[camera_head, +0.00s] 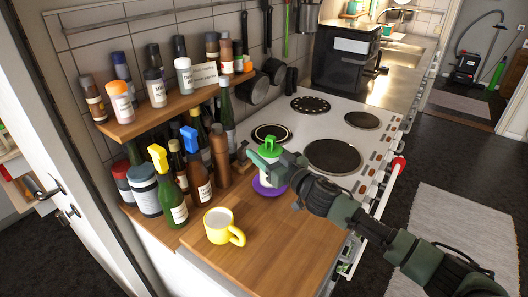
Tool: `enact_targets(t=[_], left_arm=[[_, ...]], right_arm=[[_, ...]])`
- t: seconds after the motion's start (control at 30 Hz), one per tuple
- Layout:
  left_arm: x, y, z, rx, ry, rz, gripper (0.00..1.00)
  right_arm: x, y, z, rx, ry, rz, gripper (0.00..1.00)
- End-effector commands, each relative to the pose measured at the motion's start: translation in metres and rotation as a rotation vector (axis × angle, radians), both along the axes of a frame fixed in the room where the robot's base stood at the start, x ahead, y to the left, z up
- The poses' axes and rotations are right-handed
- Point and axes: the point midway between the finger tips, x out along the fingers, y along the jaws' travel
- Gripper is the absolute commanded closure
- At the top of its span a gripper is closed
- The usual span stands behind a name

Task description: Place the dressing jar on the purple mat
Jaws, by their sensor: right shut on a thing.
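The dressing jar (265,179) is a pale jar with a green lid, standing upright at the far right part of the wooden counter. The purple mat (261,191) is a small round mat that shows around the bottom of the jar. The jar is over the mat; I cannot tell whether its base touches it. My right gripper (266,162) reaches in from the right and is shut on the jar just below the lid, hiding part of it. My left gripper is not in view.
A yellow mug (219,226) stands on the wooden counter (273,237) in front of the jar. Several bottles crowd the left, under a shelf (150,122) of spice jars. The white stove (300,135) lies behind. The counter's front right is clear.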

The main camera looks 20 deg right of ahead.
Motion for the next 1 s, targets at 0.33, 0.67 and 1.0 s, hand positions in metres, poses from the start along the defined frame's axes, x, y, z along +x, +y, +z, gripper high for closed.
enact_targets(t=[0.33, 0.67, 1.0], left_arm=[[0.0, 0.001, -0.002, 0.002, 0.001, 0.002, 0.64], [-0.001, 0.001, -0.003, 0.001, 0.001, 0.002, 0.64], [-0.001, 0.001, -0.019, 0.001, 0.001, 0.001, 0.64]], right_arm=[[0.0, 0.0, -0.003, 0.0, 0.0, 0.0, 0.23], [-0.011, -0.004, -0.002, -0.002, 0.002, 0.0, 0.23], [-0.079, -0.029, -0.004, -0.002, 0.003, 0.0, 0.23]])
